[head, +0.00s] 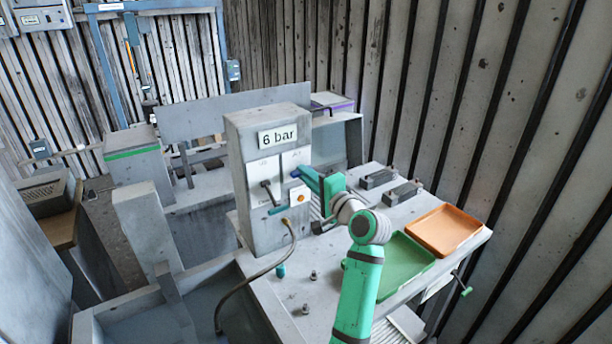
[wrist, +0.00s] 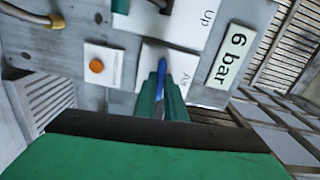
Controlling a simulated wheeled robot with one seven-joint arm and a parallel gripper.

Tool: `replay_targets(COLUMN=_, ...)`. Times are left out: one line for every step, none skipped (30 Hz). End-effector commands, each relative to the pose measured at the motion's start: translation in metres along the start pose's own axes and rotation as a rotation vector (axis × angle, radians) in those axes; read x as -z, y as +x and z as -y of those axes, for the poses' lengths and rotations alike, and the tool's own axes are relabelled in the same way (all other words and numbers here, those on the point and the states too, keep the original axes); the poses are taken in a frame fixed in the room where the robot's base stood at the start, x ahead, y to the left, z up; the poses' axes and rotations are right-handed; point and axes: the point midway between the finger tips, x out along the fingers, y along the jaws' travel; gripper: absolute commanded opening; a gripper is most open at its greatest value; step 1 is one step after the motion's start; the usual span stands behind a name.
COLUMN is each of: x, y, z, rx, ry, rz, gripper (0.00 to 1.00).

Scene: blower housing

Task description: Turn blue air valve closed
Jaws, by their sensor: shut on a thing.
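The blue air valve (head: 307,179) is a blue lever on the front of the grey housing, beside a white label panel. In the wrist view the blue lever (wrist: 162,72) stands between my green fingers, over the panel partly reading "Air". My gripper (wrist: 162,98) is shut on the lever. In the head view my gripper (head: 322,184) reaches the housing from the right, and the fingertips are hard to make out there.
The grey housing (head: 240,160) carries a "6 bar" sign (head: 277,136), a dark lever (head: 268,192) and an orange button (head: 299,198). A hose (head: 252,276) hangs in front. Green (head: 402,266) and orange (head: 443,230) trays lie at right.

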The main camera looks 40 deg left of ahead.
Motion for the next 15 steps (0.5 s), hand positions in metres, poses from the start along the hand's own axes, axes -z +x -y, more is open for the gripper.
replay_targets(x=0.0002, y=0.0005, z=0.0003, rx=0.001, ry=0.021, rz=-0.001, gripper=0.0)
replay_targets(x=0.0002, y=0.0004, z=0.0003, rx=0.001, ry=0.033, rz=-0.001, gripper=0.0)
replay_targets(x=0.0003, y=0.0004, z=0.0003, rx=0.001, ry=0.047, rz=-0.001, gripper=0.0)
replay_targets(x=0.0003, y=0.0004, z=0.0003, rx=0.001, ry=0.057, rz=-0.001, gripper=0.0)
replay_targets(x=0.0003, y=0.0004, z=0.0003, rx=0.001, ry=0.066, rz=-0.001, gripper=0.0)
replay_targets(x=0.0004, y=0.0003, z=0.0003, rx=0.001, ry=0.075, rz=-0.001, gripper=0.0)
replay_targets(x=0.0004, y=0.0003, z=0.0003, rx=0.001, ry=0.082, rz=-0.001, gripper=0.0)
replay_targets(x=0.0004, y=0.0003, z=0.0003, rx=0.001, ry=0.088, rz=-0.001, gripper=0.0)
replay_targets(x=0.0005, y=0.0002, z=0.0003, rx=0.001, ry=0.094, rz=-0.002, gripper=0.0)
replay_targets(x=0.0005, y=0.0002, z=0.0003, rx=0.001, ry=0.097, rz=-0.002, gripper=0.0)
replay_targets(x=0.0005, y=0.0002, z=0.0003, rx=0.001, ry=0.099, rz=-0.002, gripper=0.0)
replay_targets(x=0.0005, y=0.0002, z=0.0003, rx=0.001, ry=0.102, rz=-0.002, gripper=0.0)
replay_targets(x=0.0006, y=0.0001, z=0.0003, rx=0.001, ry=0.104, rz=-0.002, gripper=0.0)
replay_targets(x=0.0006, y=0.0001, z=0.0003, rx=0.001, ry=0.105, rz=-0.002, gripper=0.0)
replay_targets(x=0.0006, y=0.0001, z=0.0003, rx=0.001, ry=0.106, rz=-0.002, gripper=0.0)
